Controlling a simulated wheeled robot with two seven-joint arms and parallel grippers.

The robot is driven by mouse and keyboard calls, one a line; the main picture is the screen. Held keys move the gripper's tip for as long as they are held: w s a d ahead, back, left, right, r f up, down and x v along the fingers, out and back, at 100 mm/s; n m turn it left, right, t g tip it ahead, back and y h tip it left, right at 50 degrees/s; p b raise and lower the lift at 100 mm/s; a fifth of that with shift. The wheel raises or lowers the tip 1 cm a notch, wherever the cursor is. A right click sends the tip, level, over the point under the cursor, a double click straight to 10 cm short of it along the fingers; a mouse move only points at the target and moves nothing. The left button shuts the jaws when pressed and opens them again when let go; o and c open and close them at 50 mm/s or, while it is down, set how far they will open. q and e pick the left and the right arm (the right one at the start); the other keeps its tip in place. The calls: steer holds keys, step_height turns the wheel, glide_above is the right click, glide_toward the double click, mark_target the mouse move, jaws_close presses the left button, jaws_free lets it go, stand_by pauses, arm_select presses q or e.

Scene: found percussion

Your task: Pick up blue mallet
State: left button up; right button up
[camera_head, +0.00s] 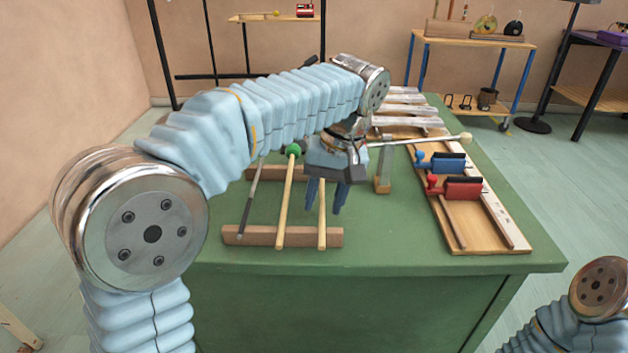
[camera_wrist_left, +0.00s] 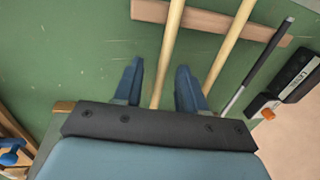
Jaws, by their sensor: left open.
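My left gripper (camera_head: 323,209) is open and points down over the rack, above the mallet at its right end. That mallet's wooden handle (camera_head: 322,232) shows below the fingers; its head is hidden behind my gripper, so I cannot see its colour. In the left wrist view the handle (camera_wrist_left: 172,40) runs between the two open fingers (camera_wrist_left: 160,66), and neither finger is clearly touching it. A green-headed mallet (camera_head: 286,198) lies to its left; its handle (camera_wrist_left: 230,45) passes close to the other finger in the left wrist view. My right gripper is out of view.
The mallets rest across wooden bars (camera_head: 262,236) on the green table (camera_head: 390,250). A dark rod (camera_head: 249,203) lies left of them. A white-tipped beater (camera_head: 430,141) sticks out to the right. A board with blue (camera_head: 449,164) and red (camera_head: 463,189) blocks lies further right.

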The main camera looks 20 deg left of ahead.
arm_select(q)
steer(key=shift+s+r, duration=0.1)
steer(key=shift+r, duration=0.05)
jaws_close()
steer(key=shift+r, duration=0.2)
